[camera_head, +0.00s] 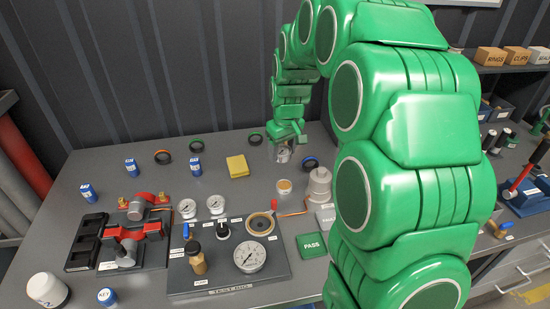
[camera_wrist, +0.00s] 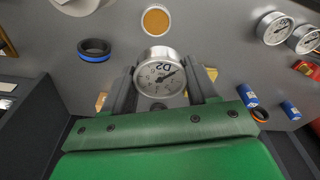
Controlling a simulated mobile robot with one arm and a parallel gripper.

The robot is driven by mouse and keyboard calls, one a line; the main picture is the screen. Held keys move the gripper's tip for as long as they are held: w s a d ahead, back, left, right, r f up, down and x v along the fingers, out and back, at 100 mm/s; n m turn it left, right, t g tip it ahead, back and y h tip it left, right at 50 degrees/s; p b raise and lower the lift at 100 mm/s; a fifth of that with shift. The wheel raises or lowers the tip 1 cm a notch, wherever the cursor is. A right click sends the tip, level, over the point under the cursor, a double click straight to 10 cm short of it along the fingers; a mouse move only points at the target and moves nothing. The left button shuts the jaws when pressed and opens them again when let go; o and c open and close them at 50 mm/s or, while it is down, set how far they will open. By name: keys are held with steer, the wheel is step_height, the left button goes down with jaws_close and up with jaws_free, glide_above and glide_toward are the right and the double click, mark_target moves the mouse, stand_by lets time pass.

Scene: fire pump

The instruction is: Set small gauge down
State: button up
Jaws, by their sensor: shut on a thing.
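The small gauge (camera_wrist: 158,73) has a round white dial and a silver rim. In the wrist view it sits between the two fingers of my gripper (camera_wrist: 160,95), which is shut on it. In the head view my gripper (camera_head: 284,150) is over the back part of the grey bench, with the gauge (camera_head: 283,154) at its tip. Whether the gauge touches the bench surface is hard to tell. Two similar small gauges (camera_head: 187,208) (camera_head: 216,204) stand at the back of the test rig (camera_head: 228,283), and a larger gauge (camera_head: 250,257) is on its front.
A blue-banded black ring (camera_head: 311,164) lies right of my gripper. A tan-topped round piece (camera_head: 284,187) and a pale stepped cylinder (camera_head: 319,184) stand in front. A yellow pad (camera_head: 237,166) lies left. Bare bench (camera_head: 225,143) shows between the pad and the back wall.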

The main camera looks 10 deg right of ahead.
steer(key=shift+w+d+f, duration=0.1)
steer(key=shift+w+f, duration=1.3)
steer(key=shift+w, duration=0.45)
steer(key=shift+w+a+f, duration=0.1)
steer(key=shift+w+f, duration=1.35)
steer(key=shift+w, duration=0.45)
steer(key=shift+w+d+f, duration=0.1)
steer(key=shift+w+f, duration=1.3)
steer(key=shift+w, duration=0.45)
steer(key=shift+w+f, duration=0.15)
steer(key=shift+f, duration=1.5)
steer(key=shift+f, duration=0.1)
steer(key=o, duration=1.1)
